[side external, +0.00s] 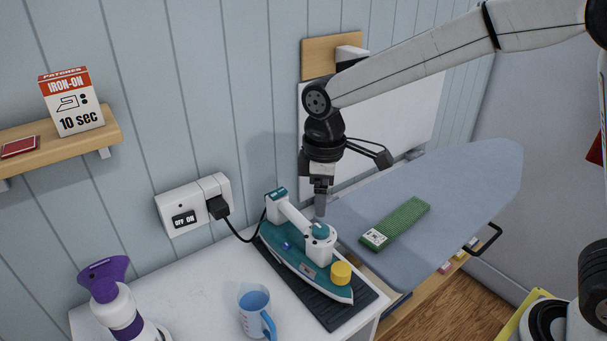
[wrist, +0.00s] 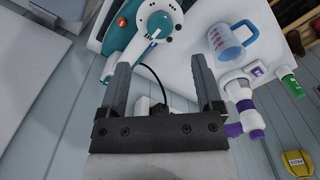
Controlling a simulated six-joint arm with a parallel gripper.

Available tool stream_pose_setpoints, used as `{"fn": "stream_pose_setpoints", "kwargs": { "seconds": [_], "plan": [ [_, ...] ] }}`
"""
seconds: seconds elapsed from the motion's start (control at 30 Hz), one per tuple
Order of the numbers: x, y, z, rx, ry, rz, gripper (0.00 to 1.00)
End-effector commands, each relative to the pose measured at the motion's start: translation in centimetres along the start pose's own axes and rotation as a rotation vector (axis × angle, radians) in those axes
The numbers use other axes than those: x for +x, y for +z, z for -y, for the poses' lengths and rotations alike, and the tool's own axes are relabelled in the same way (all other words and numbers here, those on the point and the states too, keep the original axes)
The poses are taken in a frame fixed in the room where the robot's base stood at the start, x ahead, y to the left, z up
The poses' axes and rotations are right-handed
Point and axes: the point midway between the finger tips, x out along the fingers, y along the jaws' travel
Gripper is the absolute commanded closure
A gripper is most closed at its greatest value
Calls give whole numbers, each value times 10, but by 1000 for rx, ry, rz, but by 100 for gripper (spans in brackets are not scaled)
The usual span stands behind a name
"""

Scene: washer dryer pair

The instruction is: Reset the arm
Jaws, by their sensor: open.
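My gripper (side external: 320,203) hangs pointing down just behind the iron, near the wall and the ironing board's left end. In the wrist view my gripper (wrist: 160,72) has its two fingers spread wide with nothing between them. The teal and white iron (side external: 293,250) rests on a dark ribbed mat (side external: 341,312) on the white counter. It also shows beyond the fingers in the wrist view (wrist: 122,30). Whether the fingertips touch the iron cannot be told.
The grey ironing board (side external: 465,180) carries a green strip (side external: 402,220). A measuring cup (side external: 255,308) and a purple-white bottle (side external: 122,308) stand on the counter (side external: 195,285). A black cord runs from the wall socket (side external: 185,208) to the iron. A shelf (side external: 60,140) holds an iron-on box (side external: 72,102).

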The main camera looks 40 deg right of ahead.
Motion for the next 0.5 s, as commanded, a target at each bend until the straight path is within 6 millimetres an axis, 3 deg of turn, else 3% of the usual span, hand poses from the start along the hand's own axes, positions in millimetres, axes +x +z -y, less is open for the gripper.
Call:
{"fn": "stream_pose_setpoints", "kwargs": {
  "seconds": [0.5],
  "plan": [
    [-2, 3, -1, 13, 2, -3, 16]
  ]
}}
